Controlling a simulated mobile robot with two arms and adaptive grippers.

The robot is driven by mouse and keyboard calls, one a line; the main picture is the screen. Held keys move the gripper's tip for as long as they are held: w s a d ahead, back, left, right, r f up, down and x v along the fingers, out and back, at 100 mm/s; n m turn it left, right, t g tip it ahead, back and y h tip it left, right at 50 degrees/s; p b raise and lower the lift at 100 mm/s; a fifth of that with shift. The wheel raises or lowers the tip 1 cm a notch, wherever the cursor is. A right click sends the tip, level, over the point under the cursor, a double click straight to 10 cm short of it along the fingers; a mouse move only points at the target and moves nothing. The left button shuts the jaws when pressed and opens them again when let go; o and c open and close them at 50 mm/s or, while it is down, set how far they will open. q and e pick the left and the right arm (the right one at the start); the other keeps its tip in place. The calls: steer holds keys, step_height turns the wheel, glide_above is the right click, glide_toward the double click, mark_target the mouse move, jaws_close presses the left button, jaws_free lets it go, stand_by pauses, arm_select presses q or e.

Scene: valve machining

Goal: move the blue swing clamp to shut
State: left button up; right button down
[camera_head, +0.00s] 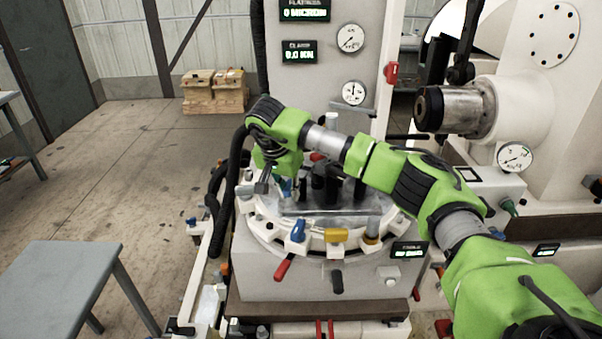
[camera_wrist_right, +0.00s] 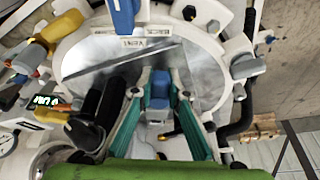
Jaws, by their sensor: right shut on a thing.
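The blue swing clamp (camera_wrist_right: 158,88) shows in the right wrist view as a small blue block on a post, inside the round fixture plate. My right gripper (camera_wrist_right: 161,80) has its teal fingers on either side of it and is shut on it. In the head view my right arm reaches in from the right, and its gripper (camera_head: 282,186) is low over the left part of the fixture, partly hidden by its wrist. The clamp can hardly be made out there. My left gripper is not in view.
On the fixture's front rim sit a blue handle (camera_head: 298,231) and a yellow handle (camera_head: 336,236). Dark cylinders (camera_head: 325,185) stand upright inside the ring. A gauge panel (camera_head: 325,60) rises behind, and a spindle (camera_head: 455,108) juts in at right. A grey table (camera_head: 70,285) stands front left.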

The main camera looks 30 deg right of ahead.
steer(key=shift+w+a+r+m+g+p, duration=0.1)
steer(key=shift+w+a+m+g+p, duration=0.2)
steer(key=shift+m, duration=0.25)
steer(key=shift+w+a+r+m+g+p, duration=0.1)
steer(key=shift+w+m+p, duration=0.05)
steer(key=shift+w+m, duration=0.35)
steer(key=shift+w+a+f+m, duration=0.15)
steer(key=shift+w+m, duration=0.15)
steer(key=shift+m, duration=0.45)
steer(key=shift+w+m+g+h, duration=0.2)
steer(key=shift+m+g+h, duration=0.1)
steer(key=c, duration=1.9)
jaws_free()
steer(key=p+v, duration=0.5)
steer(key=v, duration=0.3)
steer(key=shift+s+p, duration=0.1)
steer(key=shift+p, duration=0.3)
